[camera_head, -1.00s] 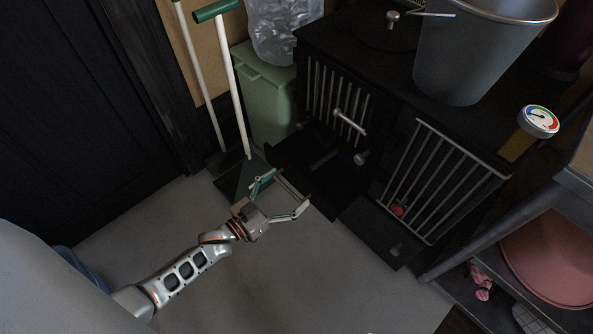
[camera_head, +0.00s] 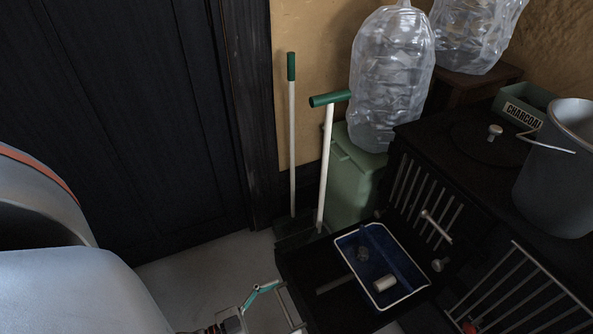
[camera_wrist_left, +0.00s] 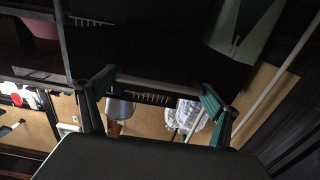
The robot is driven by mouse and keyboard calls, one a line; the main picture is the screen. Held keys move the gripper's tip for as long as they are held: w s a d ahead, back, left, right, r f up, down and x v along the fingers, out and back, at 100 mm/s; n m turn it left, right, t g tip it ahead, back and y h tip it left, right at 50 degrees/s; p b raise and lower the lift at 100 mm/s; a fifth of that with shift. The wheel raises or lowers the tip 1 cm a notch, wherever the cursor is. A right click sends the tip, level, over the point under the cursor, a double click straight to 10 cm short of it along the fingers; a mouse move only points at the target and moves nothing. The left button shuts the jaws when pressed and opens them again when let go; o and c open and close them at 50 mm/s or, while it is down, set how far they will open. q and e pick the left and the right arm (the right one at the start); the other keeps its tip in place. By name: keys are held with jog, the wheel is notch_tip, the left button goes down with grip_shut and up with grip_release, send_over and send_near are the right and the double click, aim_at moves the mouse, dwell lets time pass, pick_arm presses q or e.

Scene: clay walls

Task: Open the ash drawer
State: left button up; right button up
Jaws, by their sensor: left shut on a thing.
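The black ash drawer (camera_head: 306,265) sticks out low from the front of the dark stove (camera_head: 455,150). A blue tray (camera_head: 345,243) with a pale rim shows over its rear part, with a white cylinder (camera_head: 384,283) and a small clear piece (camera_head: 362,254) in it. My left gripper (camera_head: 284,304) is at the drawer's near end, shut on its grey bar handle (camera_head: 291,308). In the left wrist view the handle (camera_wrist_left: 160,82) spans between the teal fingertips. My right gripper is not in view.
A green bin (camera_head: 350,185) and white-handled tools (camera_head: 326,160) stand close beside the drawer's left side. A grey bucket (camera_head: 560,180) sits on the stove. A barred door (camera_head: 520,300) is at right. Grey floor (camera_head: 200,275) is clear between the dark door and drawer.

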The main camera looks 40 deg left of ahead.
pick_arm(q)
jog(key=shift+s+a+f, duration=0.1)
jog(key=shift+s, duration=0.3)
jog(key=o, duration=1.4)
jog(key=v, duration=1.2)
